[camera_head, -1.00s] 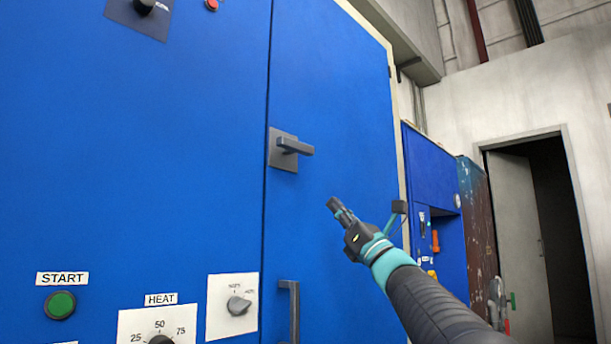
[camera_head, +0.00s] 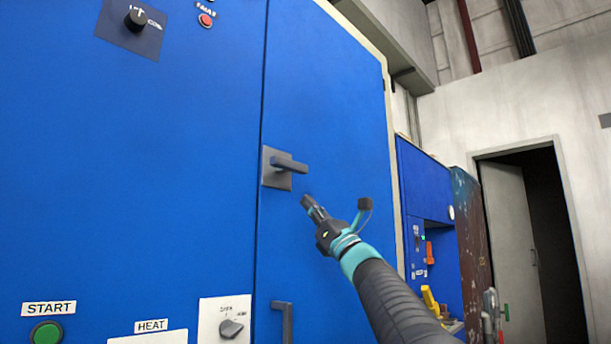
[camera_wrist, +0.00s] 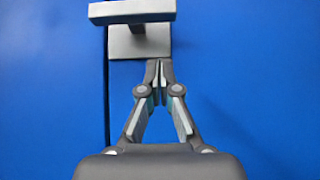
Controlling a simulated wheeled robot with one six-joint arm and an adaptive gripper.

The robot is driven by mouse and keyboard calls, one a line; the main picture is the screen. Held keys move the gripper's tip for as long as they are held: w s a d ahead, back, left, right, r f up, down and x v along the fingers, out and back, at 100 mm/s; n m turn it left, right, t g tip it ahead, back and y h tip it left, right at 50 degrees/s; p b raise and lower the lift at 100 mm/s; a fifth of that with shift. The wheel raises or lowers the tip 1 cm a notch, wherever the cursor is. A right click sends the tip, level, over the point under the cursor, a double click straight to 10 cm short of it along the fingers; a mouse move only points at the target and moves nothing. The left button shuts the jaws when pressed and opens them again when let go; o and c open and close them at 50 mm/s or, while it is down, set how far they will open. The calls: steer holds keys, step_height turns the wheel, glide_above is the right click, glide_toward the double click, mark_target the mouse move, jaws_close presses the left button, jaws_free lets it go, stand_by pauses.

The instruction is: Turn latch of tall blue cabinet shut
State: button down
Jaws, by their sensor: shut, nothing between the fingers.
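The tall blue cabinet (camera_head: 330,100) fills the left and middle of the head view, and its door looks closed. Its grey latch (camera_head: 289,164) sits on a square plate by the door seam, with the handle pointing right, roughly level. My gripper (camera_head: 305,200) is shut and empty, just below and right of the latch, apart from it in the head view. In the wrist view the latch handle (camera_wrist: 132,12) lies across the top, and my fingertips (camera_wrist: 158,66) point at the lower right of its plate. Whether they touch the plate I cannot tell.
A vertical grey pull handle (camera_head: 284,320) is lower on the door. A small selector switch (camera_head: 230,328) and the green START button (camera_head: 46,332) are at lower left. A smaller blue cabinet (camera_head: 425,180) and a doorway (camera_head: 540,240) are at right.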

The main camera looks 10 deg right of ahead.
mark_target(285, 166)
steer(key=r+p, duration=0.1)
steer(key=r, duration=0.1)
steer(key=w+r+p, duration=0.1)
steer(key=a+r, duration=0.1)
steer(key=r, duration=0.1)
steer(key=shift+w+r+p, duration=0.15)
steer(key=shift+r+p, duration=0.15)
steer(key=shift+p, duration=0.1)
steer(key=shift+a+r+n+g+y, duration=0.1)
steer(key=shift+n+g+y, duration=0.2)
steer(key=shift+n+y, duration=0.1)
